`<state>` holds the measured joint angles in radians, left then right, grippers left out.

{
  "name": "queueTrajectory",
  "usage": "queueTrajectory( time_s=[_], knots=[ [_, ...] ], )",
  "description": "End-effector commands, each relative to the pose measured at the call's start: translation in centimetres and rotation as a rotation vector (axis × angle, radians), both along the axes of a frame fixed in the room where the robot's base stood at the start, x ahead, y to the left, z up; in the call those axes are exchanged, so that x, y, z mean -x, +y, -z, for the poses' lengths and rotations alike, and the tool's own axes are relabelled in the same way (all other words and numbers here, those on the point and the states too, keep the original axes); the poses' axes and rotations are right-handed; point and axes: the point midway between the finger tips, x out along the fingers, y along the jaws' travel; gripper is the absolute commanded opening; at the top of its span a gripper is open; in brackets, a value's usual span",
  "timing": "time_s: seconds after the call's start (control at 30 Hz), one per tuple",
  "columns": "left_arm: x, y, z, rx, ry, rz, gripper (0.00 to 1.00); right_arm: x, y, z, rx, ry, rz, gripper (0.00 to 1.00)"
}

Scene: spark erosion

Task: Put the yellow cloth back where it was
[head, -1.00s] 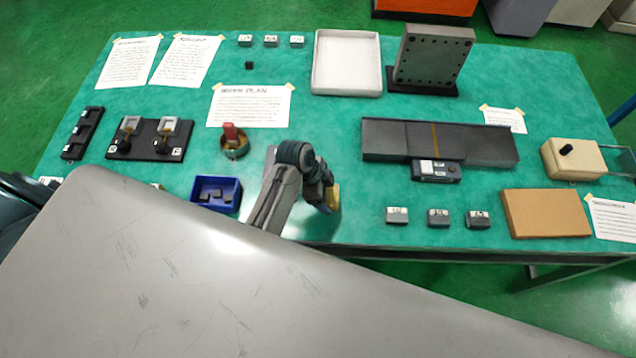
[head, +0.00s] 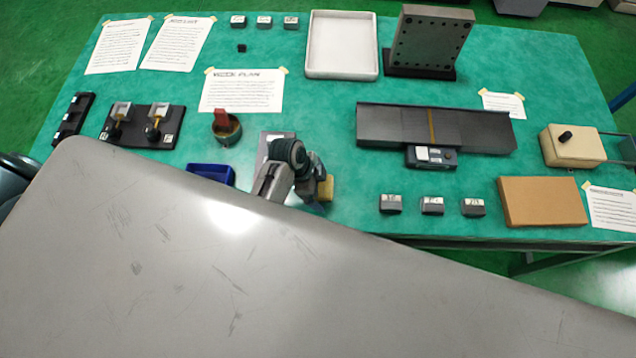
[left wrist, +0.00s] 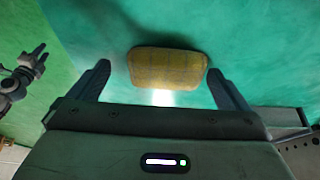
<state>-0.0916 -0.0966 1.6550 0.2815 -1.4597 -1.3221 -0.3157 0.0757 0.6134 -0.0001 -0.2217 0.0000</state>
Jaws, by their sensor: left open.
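The yellow cloth (head: 326,188) lies near the front edge of the green table, left of the middle in the head view. In the left wrist view the yellow cloth (left wrist: 167,68) is a flat, rounded pad just beyond and between my fingertips, apart from both. My left gripper (left wrist: 158,80) is open and empty. In the head view my left gripper (head: 314,192) is beside the cloth and partly covers it. In the left wrist view a dark arm end with prongs, seemingly my right gripper (left wrist: 30,70), is at the left; its jaw state is unclear.
A large grey scratched surface (head: 200,260) fills the foreground and hides the table's front left. Labelled grey blocks (head: 432,206) and a brown board (head: 541,202) lie right.

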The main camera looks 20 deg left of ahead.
Motion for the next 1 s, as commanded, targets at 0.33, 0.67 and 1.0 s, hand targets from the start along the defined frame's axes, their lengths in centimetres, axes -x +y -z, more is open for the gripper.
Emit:
queueTrajectory(
  time_s=[0.33,0.67,1.0],
  knots=[
    [0.3,1.6,-3.5,-0.001,-0.005,0.0,0.98,-2.6,0.1,1.6,-0.001,-0.034,0.0,0.36],
    [1.0,3.9,-9.5,-0.002,-0.004,0.0,0.98,-2.2,-0.5,3.5,0.005,-0.028,-0.003,0.36],
    [1.3,4.4,-11.2,0.0,0.0,0.0,0.98,-1.6,-0.6,3.8,0.007,-0.02,-0.003,0.36]
  ],
)
